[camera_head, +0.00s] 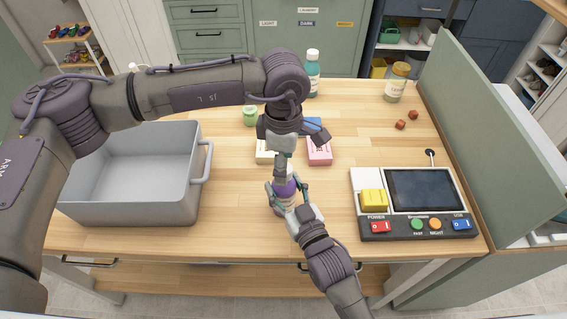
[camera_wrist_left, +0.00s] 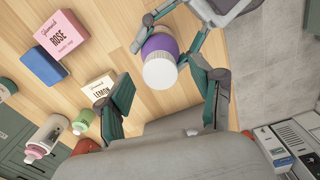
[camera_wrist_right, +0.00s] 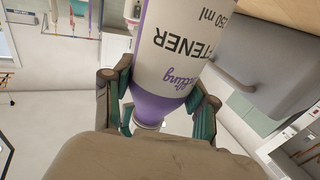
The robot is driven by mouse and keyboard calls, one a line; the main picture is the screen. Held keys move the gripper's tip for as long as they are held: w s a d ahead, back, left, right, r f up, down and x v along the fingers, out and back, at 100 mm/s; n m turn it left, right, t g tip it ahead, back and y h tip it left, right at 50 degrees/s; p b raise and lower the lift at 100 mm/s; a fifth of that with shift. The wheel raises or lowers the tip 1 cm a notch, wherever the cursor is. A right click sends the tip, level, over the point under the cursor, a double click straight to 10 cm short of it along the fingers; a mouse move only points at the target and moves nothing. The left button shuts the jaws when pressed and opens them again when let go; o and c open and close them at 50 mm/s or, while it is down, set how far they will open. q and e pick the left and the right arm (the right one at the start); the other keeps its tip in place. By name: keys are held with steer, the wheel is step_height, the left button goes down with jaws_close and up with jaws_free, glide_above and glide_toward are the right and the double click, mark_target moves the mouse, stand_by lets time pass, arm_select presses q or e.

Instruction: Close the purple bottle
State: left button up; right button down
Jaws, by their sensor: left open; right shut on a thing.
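The purple bottle (camera_head: 285,190) has a purple top part and a white label. My right gripper (camera_head: 287,196) is shut around it near the front edge of the table. In the right wrist view the bottle (camera_wrist_right: 180,45) shows large, with upside-down label lettering, between the fingers. In the left wrist view a white cap (camera_wrist_left: 160,73) appears at the bottle's top end; how firmly it sits cannot be told. My left gripper (camera_head: 281,165) hangs just above the bottle, hiding its top in the head view. Its open fingers (camera_wrist_left: 166,98) stand apart on either side of the cap.
A grey basin (camera_head: 130,200) stands left. A pink box (camera_head: 319,152), a cream box (camera_head: 266,155) and a green bottle (camera_head: 250,117) stand behind the grippers. A control panel (camera_head: 415,202) is at right. A teal bottle (camera_head: 312,78) and a jar (camera_head: 396,85) stand at the back.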

arm_select(q)
step_height(320, 180, up, 11)
stand_by(0.3)
steer(key=shift+r, duration=0.1)
arm_select(e)
steer(key=shift+c, duration=1.2)
jaws_free()
steer(key=shift+s, duration=0.1)
steer(key=v, duration=1.2)
